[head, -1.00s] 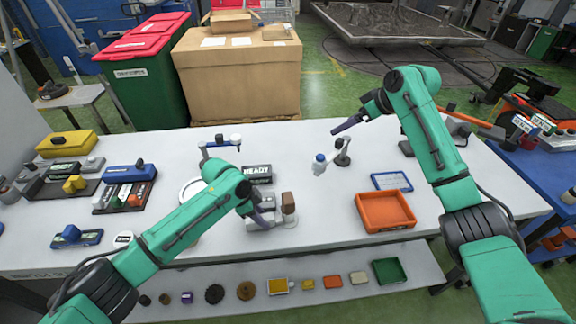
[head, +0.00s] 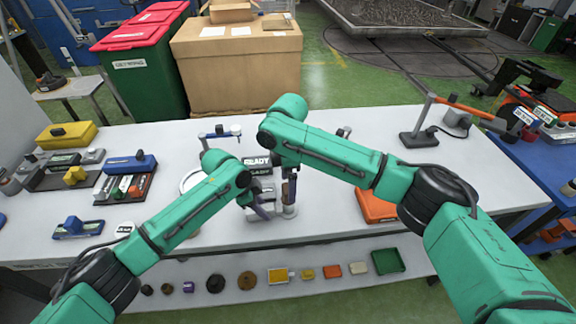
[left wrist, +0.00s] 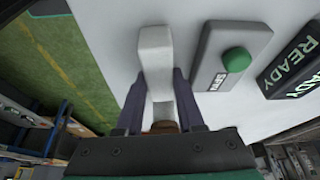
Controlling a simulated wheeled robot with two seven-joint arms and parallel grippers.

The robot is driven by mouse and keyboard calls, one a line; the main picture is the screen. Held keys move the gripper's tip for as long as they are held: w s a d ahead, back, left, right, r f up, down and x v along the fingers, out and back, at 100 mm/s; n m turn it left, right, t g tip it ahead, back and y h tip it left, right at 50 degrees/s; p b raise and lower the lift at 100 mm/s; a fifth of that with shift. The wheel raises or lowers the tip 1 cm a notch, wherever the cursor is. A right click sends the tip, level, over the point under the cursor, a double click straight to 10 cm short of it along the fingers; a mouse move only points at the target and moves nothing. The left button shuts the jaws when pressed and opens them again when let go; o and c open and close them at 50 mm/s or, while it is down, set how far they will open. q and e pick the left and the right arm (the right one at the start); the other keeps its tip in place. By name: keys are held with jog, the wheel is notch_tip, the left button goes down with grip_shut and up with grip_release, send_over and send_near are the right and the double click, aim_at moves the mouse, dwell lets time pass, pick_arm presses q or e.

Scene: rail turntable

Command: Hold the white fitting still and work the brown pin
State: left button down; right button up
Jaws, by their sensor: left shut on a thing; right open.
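The white fitting (left wrist: 155,75) shows in the left wrist view as a pale bar between the two purple fingers of my left gripper (left wrist: 160,105), which is shut on it. In the head view my left gripper (head: 263,209) is at the fitting (head: 289,211), near the table's front edge. The brown pin (left wrist: 163,127) shows as a small brown piece close to the left gripper's palm. My right gripper (head: 290,180) is open, just above the fitting and at the brown pin (head: 285,190). Its fingers are mostly hidden by the arm, and I cannot tell whether they touch the pin.
A READY sign (head: 257,162) stands behind the fitting. A grey box with a green button (left wrist: 236,60) is beside it. Coloured blocks (head: 125,180) stand at the left.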

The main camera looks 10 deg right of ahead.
jog(key=shift+f, duration=1.4)
grip_shut()
jog(key=shift+r, duration=0.1)
